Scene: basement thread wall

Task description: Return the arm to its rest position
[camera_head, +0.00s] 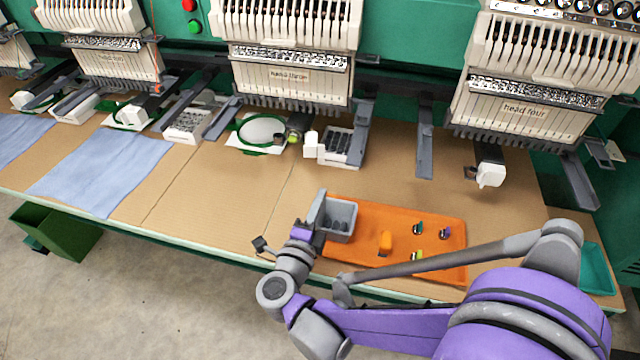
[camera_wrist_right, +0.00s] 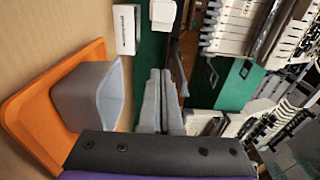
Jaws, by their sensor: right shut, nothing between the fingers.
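My right arm comes in from the lower right in the head view, with purple and grey links. Its gripper (camera_head: 319,207) is beside the left side of a small grey bin (camera_head: 343,234) on an orange tray (camera_head: 350,258). In the wrist view the two grey fingers (camera_wrist_right: 160,85) lie together, shut and empty. The grey bin (camera_wrist_right: 75,95) and orange tray (camera_wrist_right: 28,110) show to their left there. Whether the gripper touches the bin I cannot tell. My left gripper is not in view.
Embroidery heads (camera_head: 290,75) line the back of the tan table (camera_head: 215,215). Blue cloth (camera_head: 100,170) lies at left. A teal bin (camera_head: 597,270) is at right, a green box (camera_head: 65,232) below.

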